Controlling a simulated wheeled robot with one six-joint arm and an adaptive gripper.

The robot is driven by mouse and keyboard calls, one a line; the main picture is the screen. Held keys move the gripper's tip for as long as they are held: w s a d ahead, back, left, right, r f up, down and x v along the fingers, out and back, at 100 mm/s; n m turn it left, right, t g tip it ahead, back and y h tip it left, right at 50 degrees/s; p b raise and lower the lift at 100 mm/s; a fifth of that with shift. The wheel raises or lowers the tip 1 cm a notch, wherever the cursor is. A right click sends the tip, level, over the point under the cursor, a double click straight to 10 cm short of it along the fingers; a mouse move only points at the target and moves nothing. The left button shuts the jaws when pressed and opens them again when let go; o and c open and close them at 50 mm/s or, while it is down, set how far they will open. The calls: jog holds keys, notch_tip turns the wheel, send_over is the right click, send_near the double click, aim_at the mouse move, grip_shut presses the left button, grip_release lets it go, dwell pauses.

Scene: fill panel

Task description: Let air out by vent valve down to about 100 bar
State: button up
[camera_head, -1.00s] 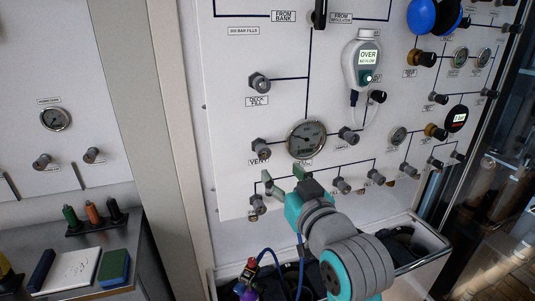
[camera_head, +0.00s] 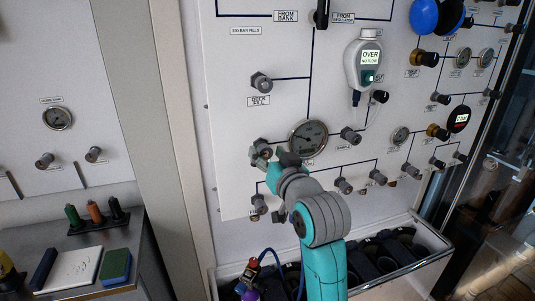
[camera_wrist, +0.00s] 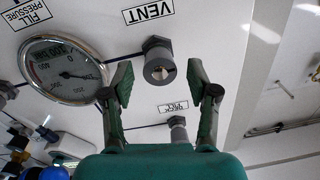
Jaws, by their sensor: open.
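The vent valve (camera_head: 262,148) is a dark grey knob low on the white panel, left of the fill pressure gauge (camera_head: 308,138). In the wrist view, the vent valve (camera_wrist: 159,64) sits beside its VENT label, and the round gauge (camera_wrist: 63,70) is to its left. The gauge needle shows, but I cannot read its value surely. My gripper (camera_wrist: 160,76) is open, its two fingers on either side of the vent knob in this view, with no clear contact. In the head view, my gripper (camera_head: 276,156) is close to the knob and hides its label.
Several knobs line the panel's lower edge. A bin with dark contents (camera_head: 400,245) stands below. A handheld meter (camera_head: 364,62) hangs on the panel.

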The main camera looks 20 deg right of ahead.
jog(key=shift+w, duration=0.3)
grip_shut()
jog(key=shift+m, duration=0.3)
